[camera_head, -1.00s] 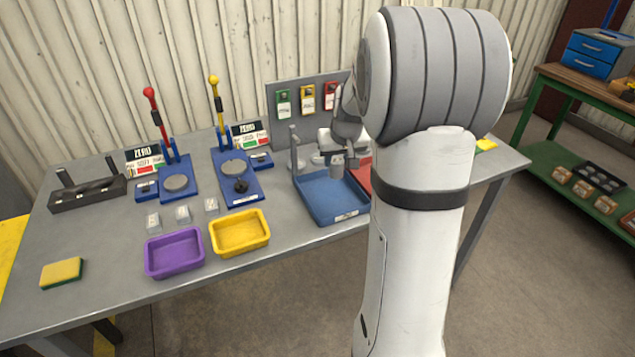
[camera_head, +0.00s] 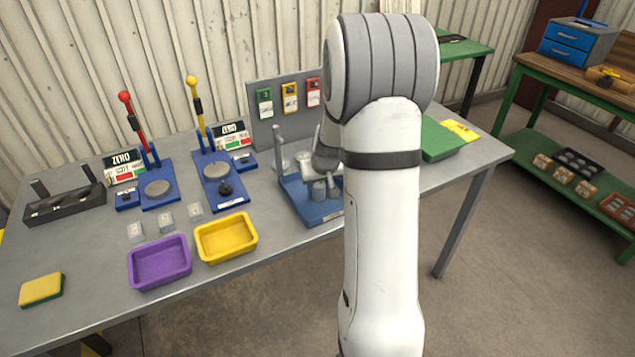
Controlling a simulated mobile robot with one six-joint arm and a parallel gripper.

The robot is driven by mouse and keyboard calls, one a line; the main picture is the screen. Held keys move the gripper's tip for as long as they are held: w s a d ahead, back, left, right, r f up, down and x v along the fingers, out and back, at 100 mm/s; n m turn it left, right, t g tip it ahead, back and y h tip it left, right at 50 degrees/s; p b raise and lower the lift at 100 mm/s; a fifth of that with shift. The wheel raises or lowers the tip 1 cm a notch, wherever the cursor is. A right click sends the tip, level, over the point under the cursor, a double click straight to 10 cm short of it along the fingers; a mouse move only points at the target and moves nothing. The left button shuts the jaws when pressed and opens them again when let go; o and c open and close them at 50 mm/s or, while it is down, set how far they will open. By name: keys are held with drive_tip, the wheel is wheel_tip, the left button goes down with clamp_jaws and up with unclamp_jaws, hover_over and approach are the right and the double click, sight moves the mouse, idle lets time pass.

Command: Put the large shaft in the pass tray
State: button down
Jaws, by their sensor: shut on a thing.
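My gripper (camera_head: 325,183) is small in view and partly hidden behind my own arm. A green tray (camera_head: 440,139) lies to the right of my arm. The blue tray's label is too small to read, and no readable label shows which tray is the pass tray.
A purple tray (camera_head: 160,264) and a yellow tray (camera_head: 226,238) stand at the bench's front edge. Two lever stands, red-handled (camera_head: 133,123) and yellow-handled (camera_head: 196,105), are behind them. A grey panel with coloured tags (camera_head: 289,98) stands behind the blue tray. A sponge (camera_head: 41,290) lies front left.

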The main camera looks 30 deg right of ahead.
drive_tip(key=shift+r, duration=0.15)
drive_tip(key=c, duration=0.9)
unclamp_jaws()
drive_tip(key=shift+c, duration=0.2)
drive_tip(key=shift+r, duration=0.15)
drive_tip(key=d+v, duration=0.1)
drive_tip(key=v, duration=1)
drive_tip(key=s+a+r+n+g, duration=0.1)
drive_tip(key=s+a, duration=0.7)
drive_tip(key=s, duration=0.3)
drive_tip(key=s+a+r+n+g, duration=0.1)
drive_tip(key=s+a+r, duration=0.1)
drive_tip(key=s+a, duration=0.7)
drive_tip(key=shift+s+y, duration=0.4)
drive_tip(key=shift+s, duration=0.5)
